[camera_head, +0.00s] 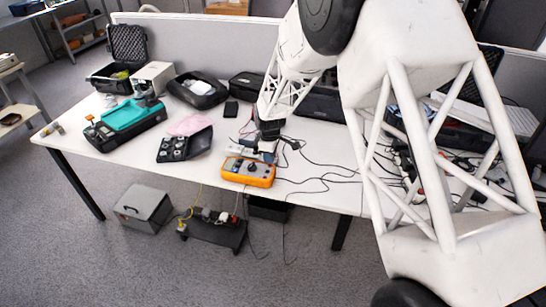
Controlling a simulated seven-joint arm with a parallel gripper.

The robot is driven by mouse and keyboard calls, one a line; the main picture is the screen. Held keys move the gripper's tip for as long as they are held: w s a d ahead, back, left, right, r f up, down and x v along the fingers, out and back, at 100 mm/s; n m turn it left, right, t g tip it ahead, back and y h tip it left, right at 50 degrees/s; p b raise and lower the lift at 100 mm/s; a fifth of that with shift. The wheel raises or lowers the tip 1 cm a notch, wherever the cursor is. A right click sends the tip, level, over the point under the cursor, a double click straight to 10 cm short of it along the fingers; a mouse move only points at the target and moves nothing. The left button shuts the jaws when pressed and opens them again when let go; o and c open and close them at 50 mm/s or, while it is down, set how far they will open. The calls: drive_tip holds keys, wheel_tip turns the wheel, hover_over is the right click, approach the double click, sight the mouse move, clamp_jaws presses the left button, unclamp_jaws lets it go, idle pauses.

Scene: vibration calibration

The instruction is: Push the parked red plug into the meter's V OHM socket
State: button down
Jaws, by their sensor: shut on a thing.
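The orange meter (262,182) lies near the front edge of the white table, with a dark dial on its face. My gripper (268,149) points down over the back right part of the meter. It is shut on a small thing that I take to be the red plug. The plug itself is hidden or too small to make out. The V OHM socket cannot be told apart at this size. Whether the plug touches the meter cannot be seen.
Black cables (325,178) run across the table right of the meter. An open black case (172,150) with round parts lies to the left, near a pink cloth (190,124) and a teal-topped case (125,115). Black cases line the back. Bare table lies left of the meter.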

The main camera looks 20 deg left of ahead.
drive_tip(key=shift+f, duration=1.1)
idle(4.2)
drive_tip(key=c, duration=1)
unclamp_jaws()
drive_tip(key=shift+r, duration=0.25)
drive_tip(key=shift+r, duration=2.2)
drive_tip(key=shift+r, duration=0.2)
